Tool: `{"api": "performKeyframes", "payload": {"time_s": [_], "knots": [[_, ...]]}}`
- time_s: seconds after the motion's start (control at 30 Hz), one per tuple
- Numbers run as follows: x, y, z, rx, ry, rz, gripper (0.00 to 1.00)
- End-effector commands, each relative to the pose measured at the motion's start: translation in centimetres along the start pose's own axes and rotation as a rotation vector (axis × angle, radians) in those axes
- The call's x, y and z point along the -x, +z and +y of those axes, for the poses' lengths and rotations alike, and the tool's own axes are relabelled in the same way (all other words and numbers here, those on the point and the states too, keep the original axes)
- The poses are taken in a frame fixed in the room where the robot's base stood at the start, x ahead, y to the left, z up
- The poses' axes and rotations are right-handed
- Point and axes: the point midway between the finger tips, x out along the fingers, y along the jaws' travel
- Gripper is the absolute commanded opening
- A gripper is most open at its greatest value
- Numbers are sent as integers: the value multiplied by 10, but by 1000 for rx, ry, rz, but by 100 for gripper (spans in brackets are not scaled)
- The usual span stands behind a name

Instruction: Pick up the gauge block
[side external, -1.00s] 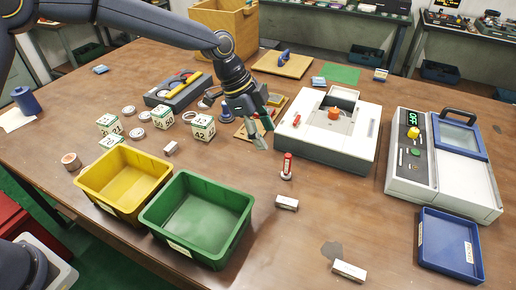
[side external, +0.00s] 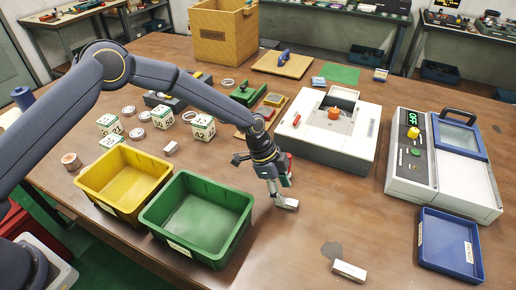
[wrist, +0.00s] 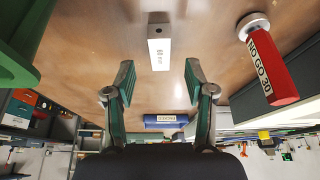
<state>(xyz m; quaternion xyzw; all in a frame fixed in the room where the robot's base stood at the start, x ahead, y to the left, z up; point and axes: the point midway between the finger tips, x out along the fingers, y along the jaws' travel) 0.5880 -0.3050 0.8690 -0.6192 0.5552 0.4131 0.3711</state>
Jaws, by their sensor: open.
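A small silvery block with a printed label (wrist: 159,48), which looks like the gauge block, lies on the table. In the side view this block (side external: 290,204) is just right of my gripper (side external: 278,199), which points down at its left end. In the wrist view my gripper (wrist: 157,80) is open, fingers on either side, with nothing between them. The block is centred just beyond the fingertips. I cannot tell whether a finger touches it. Similar small blocks lie at the front right (side external: 350,270) and by the cubes (side external: 171,147).
A red gauge marked NO GO 30 (wrist: 270,72) stands close beside the block. The green bin (side external: 200,215) is left of my gripper and the grey-white machine (side external: 325,145) behind it. Open table lies to the right, before the blue tray (side external: 450,245).

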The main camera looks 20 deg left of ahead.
Motion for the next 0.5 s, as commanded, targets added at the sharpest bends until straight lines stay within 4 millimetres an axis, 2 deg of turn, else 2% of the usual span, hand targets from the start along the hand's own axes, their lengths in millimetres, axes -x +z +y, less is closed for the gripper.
{"api": "performKeyframes", "payload": {"time_s": [0.1,0.2,0.5], "knots": [[-22,0,1,0,3,-2,54],[-34,0,0,0,2,-1,54],[-40,0,0,0,1,0,54]]}}
